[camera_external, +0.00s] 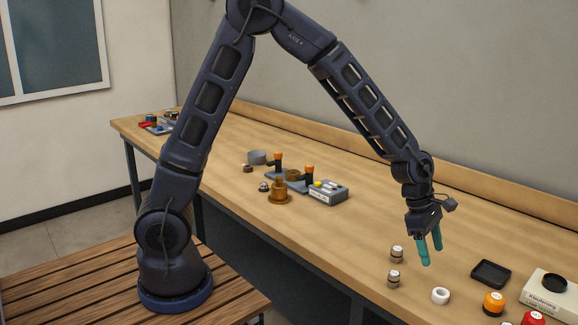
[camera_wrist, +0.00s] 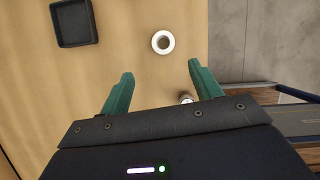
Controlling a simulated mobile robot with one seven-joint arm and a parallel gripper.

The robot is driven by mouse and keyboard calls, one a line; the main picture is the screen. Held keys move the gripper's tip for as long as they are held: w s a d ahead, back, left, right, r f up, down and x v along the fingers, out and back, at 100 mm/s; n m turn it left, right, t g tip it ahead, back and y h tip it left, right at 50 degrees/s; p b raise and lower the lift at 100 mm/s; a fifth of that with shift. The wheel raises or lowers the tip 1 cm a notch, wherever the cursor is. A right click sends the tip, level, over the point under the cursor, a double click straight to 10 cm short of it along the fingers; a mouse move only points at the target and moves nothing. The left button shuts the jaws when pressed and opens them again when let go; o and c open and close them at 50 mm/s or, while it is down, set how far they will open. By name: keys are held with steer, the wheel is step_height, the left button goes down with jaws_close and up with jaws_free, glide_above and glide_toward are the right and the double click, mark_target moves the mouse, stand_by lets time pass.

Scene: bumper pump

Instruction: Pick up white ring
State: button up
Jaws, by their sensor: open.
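The white ring (camera_external: 440,296) lies flat on the wooden table near its front edge. In the wrist view the white ring (camera_wrist: 163,42) is ahead of the fingertips, between their lines and a little right of centre, with its dark hole showing. My gripper (camera_external: 430,250) has teal fingers, is open and empty, and hangs above the table, up and left of the ring in the external view. Its two fingers also show spread apart in the wrist view (camera_wrist: 161,70). Nothing touches the ring.
An orange-and-white piece (camera_external: 493,303), a red one (camera_external: 532,319) and a white box (camera_external: 553,295) stand to the right. A grey assembly (camera_external: 328,192) sits farther back.

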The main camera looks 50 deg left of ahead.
steer(key=x, duration=0.6)
steer(key=shift+d+r, duration=0.1)
steer(key=shift+s+x, duration=0.15)
steer(key=shift+x, duration=1.2)
steer(key=shift+s+x, duration=0.2)
steer(key=shift+x, duration=1.1)
steer(key=shift+d+r, duration=0.1)
steer(key=shift+d, duration=0.05)
steer(key=c, duration=1)
